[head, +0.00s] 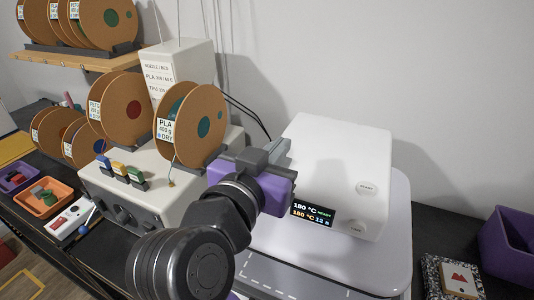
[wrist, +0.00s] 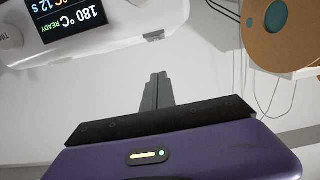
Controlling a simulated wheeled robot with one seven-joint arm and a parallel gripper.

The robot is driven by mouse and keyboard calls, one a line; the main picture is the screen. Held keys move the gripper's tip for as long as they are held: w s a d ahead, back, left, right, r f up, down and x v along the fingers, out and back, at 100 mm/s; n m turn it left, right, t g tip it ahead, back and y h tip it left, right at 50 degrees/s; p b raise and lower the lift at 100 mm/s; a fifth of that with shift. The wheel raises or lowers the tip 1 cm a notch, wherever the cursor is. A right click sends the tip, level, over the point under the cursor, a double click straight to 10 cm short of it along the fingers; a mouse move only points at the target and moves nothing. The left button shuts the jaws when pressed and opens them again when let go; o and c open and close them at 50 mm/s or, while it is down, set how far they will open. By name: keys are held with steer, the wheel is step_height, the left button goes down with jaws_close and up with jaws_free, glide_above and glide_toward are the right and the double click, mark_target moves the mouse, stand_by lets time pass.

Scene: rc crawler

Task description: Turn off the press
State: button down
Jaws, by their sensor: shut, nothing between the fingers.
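The press (head: 335,150) is a white box on a pale rounded base at the centre right. Its dark display (head: 312,214) is lit and reads 180 °C READY, with 180 °C and 12 s below. Two round knobs or buttons, an upper one (head: 367,188) and a lower one (head: 357,228), sit on its right side; their labels are too small to read surely. My gripper (head: 277,150) is shut and empty, at the left side of the press. In the wrist view, its fingertips (wrist: 156,86) point towards the wall, with the press (wrist: 120,45) upside down at the upper left.
Filament spools (head: 190,125) stand on a beige unit at the left of my gripper. A purple bin (head: 508,245) and a speckled notebook (head: 440,275) are at the right.

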steer(key=shift+x, duration=1)
step_height(320, 180, down, 2)
steer(key=shift+f+p, duration=0.25)
steer(key=shift+p, duration=0.25)
steer(key=shift+f, duration=0.7)
steer(key=shift+f, duration=0.1)
